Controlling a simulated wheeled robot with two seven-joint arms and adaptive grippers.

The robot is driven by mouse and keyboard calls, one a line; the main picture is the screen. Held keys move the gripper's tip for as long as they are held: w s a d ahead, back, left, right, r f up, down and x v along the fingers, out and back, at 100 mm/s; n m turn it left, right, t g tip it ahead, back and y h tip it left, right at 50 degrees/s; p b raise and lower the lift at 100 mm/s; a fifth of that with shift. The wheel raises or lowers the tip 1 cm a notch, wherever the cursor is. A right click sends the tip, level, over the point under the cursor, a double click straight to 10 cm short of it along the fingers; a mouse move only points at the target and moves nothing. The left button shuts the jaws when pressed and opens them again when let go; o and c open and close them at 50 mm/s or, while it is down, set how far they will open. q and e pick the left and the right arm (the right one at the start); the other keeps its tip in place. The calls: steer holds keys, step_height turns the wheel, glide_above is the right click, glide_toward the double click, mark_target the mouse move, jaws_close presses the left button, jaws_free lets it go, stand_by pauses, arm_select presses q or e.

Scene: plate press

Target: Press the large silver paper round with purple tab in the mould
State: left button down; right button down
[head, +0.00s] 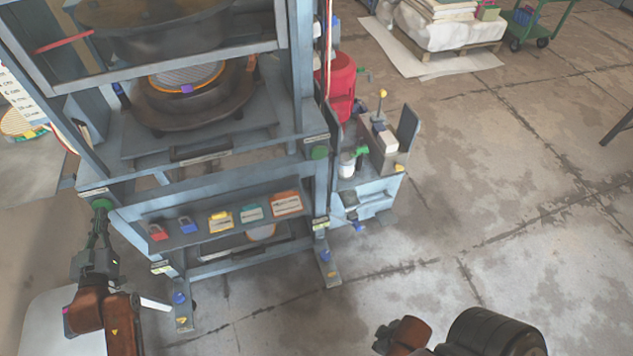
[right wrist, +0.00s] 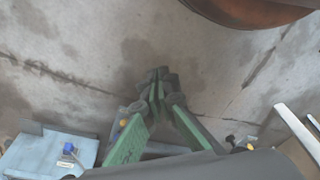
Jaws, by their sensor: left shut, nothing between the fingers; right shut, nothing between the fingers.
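The silver paper round (head: 186,74) lies in the dark round mould (head: 195,119) inside the press (head: 297,70), with its purple tab (head: 187,89) at the front edge. An orange rim runs around it. The dark upper die (head: 150,38) hangs above with a gap. A green button (head: 101,203) sits at the press's left front corner and another green button (head: 319,152) at the right. My left gripper (head: 102,217) is shut and empty, its tips at the left button; I cannot tell whether they touch. My right gripper (right wrist: 158,88) is shut and empty over bare floor.
A shelf below the press holds several coloured locks and tags (head: 221,219). A side stand (head: 370,180) with a white cup (head: 347,164) and a red container (head: 338,85) are to the right. A loaded pallet (head: 445,40) stands farther back.

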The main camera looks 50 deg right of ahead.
steer(key=w+d+r+n+t+h, duration=0.2)
steer(key=w+d+r+t+h, duration=0.15)
steer(key=w+d, duration=0.6)
steer(key=n+t+h, duration=0.7)
steer(key=n+t, duration=0.1)
steer(key=t, duration=0.2)
glide_toward(319, 155)
steer(key=shift+n, duration=0.3)
steer(key=shift+x, duration=2.05)
steer(key=shift+x, duration=1.6)
